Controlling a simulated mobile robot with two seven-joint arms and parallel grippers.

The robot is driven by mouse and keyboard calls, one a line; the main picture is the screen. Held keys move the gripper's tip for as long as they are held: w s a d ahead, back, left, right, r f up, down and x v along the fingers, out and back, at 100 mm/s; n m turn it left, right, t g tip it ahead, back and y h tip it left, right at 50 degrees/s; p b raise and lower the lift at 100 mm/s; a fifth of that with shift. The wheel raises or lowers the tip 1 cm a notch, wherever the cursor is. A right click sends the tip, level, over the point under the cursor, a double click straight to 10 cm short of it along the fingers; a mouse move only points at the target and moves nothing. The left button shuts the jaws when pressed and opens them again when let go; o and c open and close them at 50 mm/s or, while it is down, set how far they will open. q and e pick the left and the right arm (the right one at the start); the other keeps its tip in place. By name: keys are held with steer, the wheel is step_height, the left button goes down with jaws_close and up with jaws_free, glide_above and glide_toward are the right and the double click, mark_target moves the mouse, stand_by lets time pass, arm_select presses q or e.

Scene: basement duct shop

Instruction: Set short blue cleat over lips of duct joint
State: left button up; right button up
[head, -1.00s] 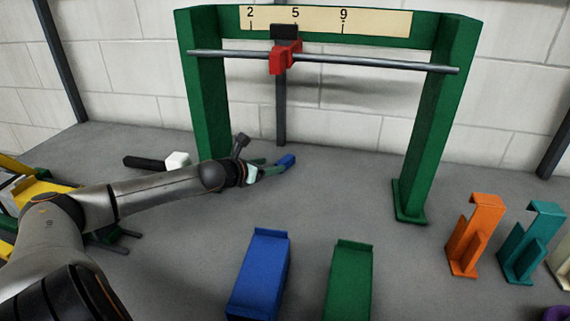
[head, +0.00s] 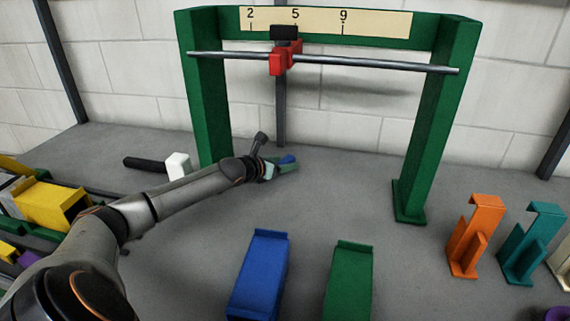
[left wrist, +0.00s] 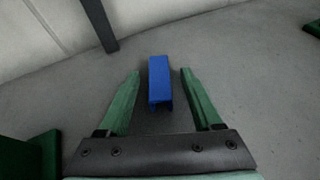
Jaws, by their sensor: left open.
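The short blue cleat (head: 288,159) lies on the grey bench behind the green frame's opening. In the left wrist view the cleat (left wrist: 160,82) is a small blue channel lying between the fingertips, with a gap on both sides. My left gripper (head: 283,165) is open around it with green fingers; in the wrist view the left gripper (left wrist: 160,78) holds nothing. In the head view its fingers partly hide the cleat. A yellow duct-like box (head: 48,203) with a dark open end sits at the left; I cannot tell which parts form the duct joint. My right gripper is out of view.
A green frame (head: 428,140) carries a rod (head: 375,64) with a red slider (head: 278,60). A larger blue piece (head: 259,275) and a green piece (head: 349,283) stand in front. Orange (head: 472,240) and teal (head: 530,245) holders stand right. A mallet (head: 178,165) lies behind my arm.

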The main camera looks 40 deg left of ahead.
arm_select(q)
jaws_close()
stand_by(0.5)
